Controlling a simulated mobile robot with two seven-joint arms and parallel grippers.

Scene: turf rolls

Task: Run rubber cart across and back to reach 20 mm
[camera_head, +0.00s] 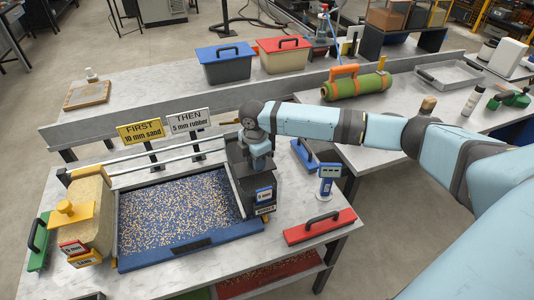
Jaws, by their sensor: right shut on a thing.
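The dark rubber cart (262,188), with a blue "5 mm" label, stands at the right end of the tray. My right gripper (257,160) is shut on the top of this cart, and its fingertips are mostly hidden. The tray (190,252) has a blue front rim and holds a bed of mixed dark blue and sand-coloured grains. The tan sand cart (92,205), with a yellow knob and a red label, stands at the tray's left end. A blue gauge (328,171) with a small display stands to the right of the rubber cart. My left gripper is out of view.
Signs reading "FIRST 10 mm sand" (140,130) and "THEN 5 mm rubber" (189,121) stand behind the tray. A red handled block (320,228), a blue one (303,156) and a green one (38,243) lie around it. Lidded bins (225,68) and a green roll (357,86) are farther back.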

